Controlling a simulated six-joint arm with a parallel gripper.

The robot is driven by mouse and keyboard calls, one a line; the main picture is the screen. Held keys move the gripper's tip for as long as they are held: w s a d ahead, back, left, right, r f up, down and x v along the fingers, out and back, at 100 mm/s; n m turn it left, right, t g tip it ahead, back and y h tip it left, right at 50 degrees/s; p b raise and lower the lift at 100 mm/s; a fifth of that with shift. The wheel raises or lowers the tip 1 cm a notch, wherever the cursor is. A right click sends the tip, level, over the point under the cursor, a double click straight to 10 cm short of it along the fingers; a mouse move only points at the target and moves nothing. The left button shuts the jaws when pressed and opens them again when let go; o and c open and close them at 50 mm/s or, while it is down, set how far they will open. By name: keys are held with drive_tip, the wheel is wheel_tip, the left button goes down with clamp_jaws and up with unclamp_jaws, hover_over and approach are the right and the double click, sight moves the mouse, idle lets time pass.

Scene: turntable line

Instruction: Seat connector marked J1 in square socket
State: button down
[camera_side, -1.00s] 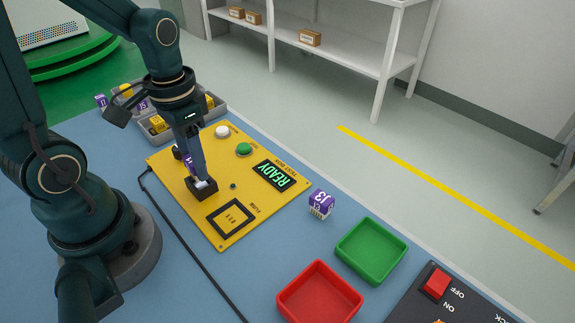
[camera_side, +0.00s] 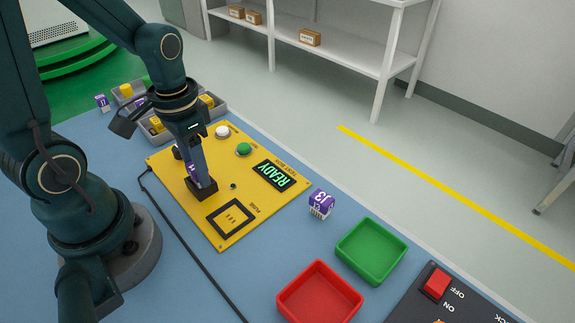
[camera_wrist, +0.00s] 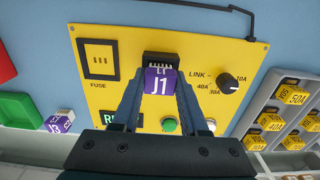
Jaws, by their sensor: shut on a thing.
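My gripper (camera_wrist: 158,88) is shut on the purple connector marked J1 (camera_wrist: 157,83), whose label faces the wrist camera. In the side view my gripper (camera_side: 199,179) is down at the black raised socket (camera_side: 203,192) on the yellow test box (camera_side: 233,225). In the wrist view the socket (camera_wrist: 162,59) shows just beyond the connector, with some of its contacts visible. The connector's lower end is hidden, so I cannot tell how deep it sits. A flat square FUSE socket (camera_side: 230,217) lies beside it and is empty.
A J3 connector (camera_side: 321,203) stands on the blue table. A green tray (camera_side: 371,250) and red tray (camera_side: 319,293) lie to the right. A dial (camera_wrist: 228,83) and grey trays of yellow fuses (camera_wrist: 271,122) flank the socket. A cable runs along the box edge.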

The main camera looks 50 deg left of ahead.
drive_tip(key=shift+f, duration=0.25)
drive_tip(key=shift+c, duration=1.8)
unclamp_jaws()
drive_tip(key=shift+r, duration=2.6)
